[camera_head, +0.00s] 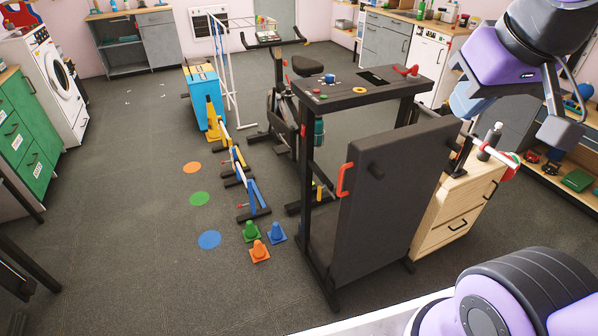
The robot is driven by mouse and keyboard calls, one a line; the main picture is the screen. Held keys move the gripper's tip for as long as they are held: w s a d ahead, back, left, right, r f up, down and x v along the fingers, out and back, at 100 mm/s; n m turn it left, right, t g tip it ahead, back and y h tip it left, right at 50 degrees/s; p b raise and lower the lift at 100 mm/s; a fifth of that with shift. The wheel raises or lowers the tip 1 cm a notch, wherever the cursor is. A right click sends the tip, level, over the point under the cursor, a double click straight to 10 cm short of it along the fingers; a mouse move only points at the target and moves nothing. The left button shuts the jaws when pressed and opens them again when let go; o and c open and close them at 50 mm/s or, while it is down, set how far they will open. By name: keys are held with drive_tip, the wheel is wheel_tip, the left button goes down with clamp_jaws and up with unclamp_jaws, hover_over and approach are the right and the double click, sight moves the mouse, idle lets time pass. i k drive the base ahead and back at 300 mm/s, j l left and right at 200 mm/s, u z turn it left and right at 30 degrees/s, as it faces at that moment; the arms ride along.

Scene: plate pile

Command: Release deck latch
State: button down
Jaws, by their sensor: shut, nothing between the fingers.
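A treadmill stands in the middle right, with its dark deck (385,200) folded upright. A red handle (344,180), which looks like the deck latch, sits on the deck's left edge near the top. A second red lever (407,70) sits on the right of the console (365,88). My gripper (466,104) is at the upper right, shut and empty. In the picture it appears above and to the right of the deck, apart from the red handle. Its fingertips are seen only from the side.
An exercise bike (297,95) stands behind the treadmill. Small cones (259,250) and low hurdles (243,180) stand to the left. Open floor lies farther left.

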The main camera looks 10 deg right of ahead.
sight(320, 188)
drive_tip(key=i+j+z, duration=0.1)
drive_tip(key=i+j, duration=0.25)
drive_tip(key=i+j+z, duration=0.1)
drive_tip(key=i+j, duration=0.25)
drive_tip(key=j, duration=0.2)
drive_tip(key=i+j+z, duration=0.1)
drive_tip(key=i+j, duration=0.25)
drive_tip(key=j, duration=0.15)
